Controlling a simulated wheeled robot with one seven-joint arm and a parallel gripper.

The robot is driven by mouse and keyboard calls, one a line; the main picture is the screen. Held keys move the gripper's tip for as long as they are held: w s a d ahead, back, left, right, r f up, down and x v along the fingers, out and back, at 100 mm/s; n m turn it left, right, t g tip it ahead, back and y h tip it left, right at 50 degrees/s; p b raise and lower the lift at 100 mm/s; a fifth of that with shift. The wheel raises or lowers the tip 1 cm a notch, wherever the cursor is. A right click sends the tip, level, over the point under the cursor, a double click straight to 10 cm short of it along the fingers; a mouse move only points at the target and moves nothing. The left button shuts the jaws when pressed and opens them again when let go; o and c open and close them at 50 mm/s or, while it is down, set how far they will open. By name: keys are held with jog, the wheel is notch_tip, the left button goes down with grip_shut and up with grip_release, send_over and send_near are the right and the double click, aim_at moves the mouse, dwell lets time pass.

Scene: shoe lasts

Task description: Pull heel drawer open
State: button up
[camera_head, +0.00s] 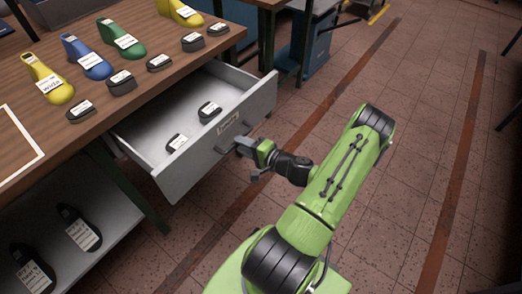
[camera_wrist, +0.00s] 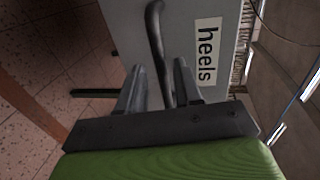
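The grey heel drawer (camera_head: 192,171) stands pulled out from under the wooden bench in the head view, with two dark heel pieces (camera_head: 209,111) inside. Its front fills the upper middle of the wrist view, with a white "heels" label (camera_wrist: 207,54). A dark curved handle (camera_wrist: 156,30) stands out from that front. My gripper (camera_head: 238,146) is at the drawer front in the head view. In the wrist view my gripper (camera_wrist: 160,68) has its two fingers apart, one on each side of the handle, with small gaps visible near the tips.
The bench top (camera_head: 50,128) holds yellow, blue and green shoe lasts and several dark heel pieces. A lower shelf (camera_head: 110,215) carries dark labelled lasts. A blue cabinet (camera_head: 318,45) stands behind. The tiled floor (camera_head: 440,150) to the right is clear.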

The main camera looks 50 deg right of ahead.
jog(key=p+v, duration=0.2)
jog(key=v, duration=1)
jog(key=shift+s, duration=0.3)
jog(key=shift+a+r, duration=0.1)
jog(key=shift+r, duration=0.05)
jog(key=w+a+r+n+g+y+p, duration=0.3)
jog(key=a+r+n+g, duration=0.3)
jog(key=a+r, duration=0.15)
jog(key=w+a+r+n+g+y+p, duration=0.25)
jog(key=a+r+n+g, duration=0.25)
jog(key=a+r+n, duration=0.25)
jog(key=s+a+r+n+h+p, duration=0.2)
jog(key=s+a+r+h+p, duration=0.1)
jog(key=r, duration=0.6)
jog(key=s+a+r+n+t+h+p, duration=0.1)
jog(key=s+a+r, duration=0.4)
jog(key=r, duration=0.5)
jog(key=shift+a+r+n+h+p, duration=0.3)
jog(key=shift+a+n+h+p, duration=0.25)
jog(key=shift+a+h+p, duration=0.5)
jog(key=shift+w, duration=0.1)
